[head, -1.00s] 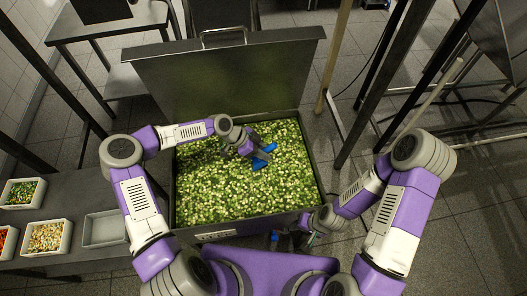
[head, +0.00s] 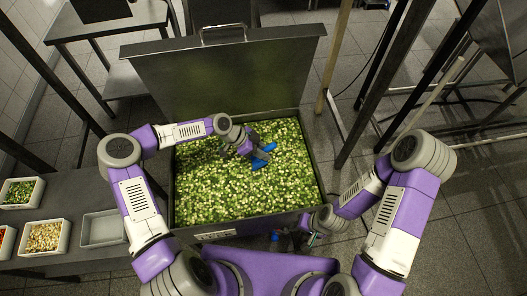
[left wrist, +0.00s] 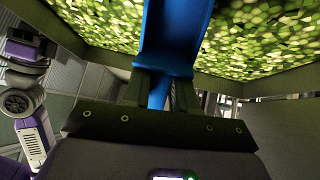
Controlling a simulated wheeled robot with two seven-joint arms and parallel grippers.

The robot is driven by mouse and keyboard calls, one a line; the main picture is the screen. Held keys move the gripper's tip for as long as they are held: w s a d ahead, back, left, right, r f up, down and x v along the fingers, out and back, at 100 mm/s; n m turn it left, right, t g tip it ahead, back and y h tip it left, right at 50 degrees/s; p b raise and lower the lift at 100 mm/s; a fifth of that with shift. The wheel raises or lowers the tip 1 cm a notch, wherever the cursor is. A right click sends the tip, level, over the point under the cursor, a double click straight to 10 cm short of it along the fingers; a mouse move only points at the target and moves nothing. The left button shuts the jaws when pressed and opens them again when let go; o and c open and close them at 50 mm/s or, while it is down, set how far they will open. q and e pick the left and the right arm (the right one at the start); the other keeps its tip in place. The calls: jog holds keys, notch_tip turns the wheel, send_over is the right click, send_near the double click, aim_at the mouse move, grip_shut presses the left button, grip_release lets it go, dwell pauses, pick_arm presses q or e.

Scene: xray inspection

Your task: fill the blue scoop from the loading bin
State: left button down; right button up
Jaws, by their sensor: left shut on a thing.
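The loading bin (head: 311,150) is a dark metal box with its lid raised at the back, filled with chopped green and pale vegetables (head: 230,195). The blue scoop (head: 259,164) is over the contents, right of the bin's middle. It also shows in the left wrist view (left wrist: 172,35), reaching up from the fingers. My left gripper (head: 252,153) is shut on the scoop's handle. I cannot tell whether the scoop touches the vegetables or holds any. My right gripper (head: 308,238) is low, outside the bin's near right corner; its fingers are too small to read.
On the left bench stand a tray of green vegetables (head: 38,192), a tray of pale mixed pieces (head: 65,236) and an empty grey tray (head: 121,228). The raised bin lid (head: 225,75) stands behind the bin. Metal and wooden posts (head: 336,55) rise at the right.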

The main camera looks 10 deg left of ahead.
pick_arm(q)
jog(key=shift+s+a+f+b, duration=0.1)
jog(key=shift+s+a+b, duration=0.2)
jog(key=shift+a+b, duration=0.75)
dwell(2.6)
jog(key=shift+s+a+b, duration=0.3)
jog(key=shift+a+b, duration=0.6)
jog(key=shift+b, duration=0.1)
dwell(2.9)
jog(key=shift+d, duration=0.15)
dwell(0.3)
